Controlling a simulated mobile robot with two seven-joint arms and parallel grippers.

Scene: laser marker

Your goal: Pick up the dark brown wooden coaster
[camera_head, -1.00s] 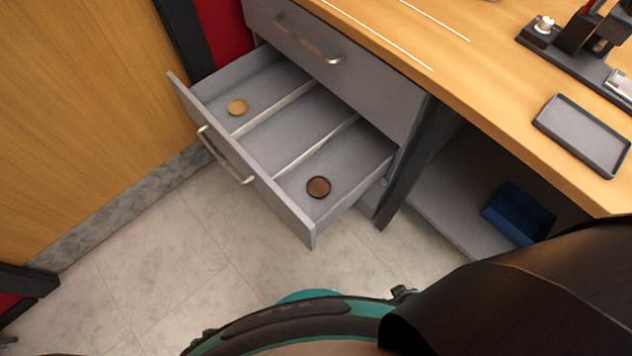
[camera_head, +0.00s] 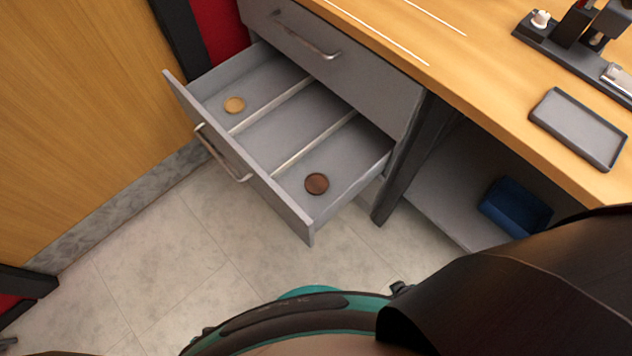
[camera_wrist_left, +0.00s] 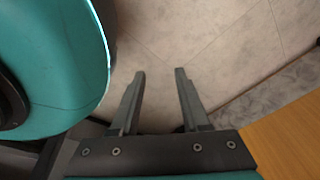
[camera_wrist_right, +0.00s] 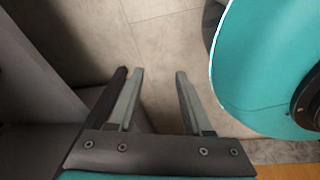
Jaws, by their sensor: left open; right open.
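The dark brown wooden coaster (camera_head: 317,183) is a small round disc lying flat in the open drawer (camera_head: 262,187), in the compartment nearest me on the right. A light wooden coaster (camera_head: 234,105) lies in the far left compartment. The middle compartment is empty. Neither gripper shows in the head view. In the left wrist view my left gripper (camera_wrist_left: 160,72) is open and empty above the floor. In the right wrist view my right gripper (camera_wrist_right: 159,74) is open and empty, also above the floor. No coaster shows in either wrist view.
A shut drawer (camera_head: 345,70) sits above the open one. The wooden desk top (camera_head: 480,85) carries a grey tray (camera_head: 578,130) and a dark device (camera_head: 575,40). A blue bin (camera_head: 515,208) stands on the lower shelf. Bare floor (camera_head: 190,250) lies before the drawer.

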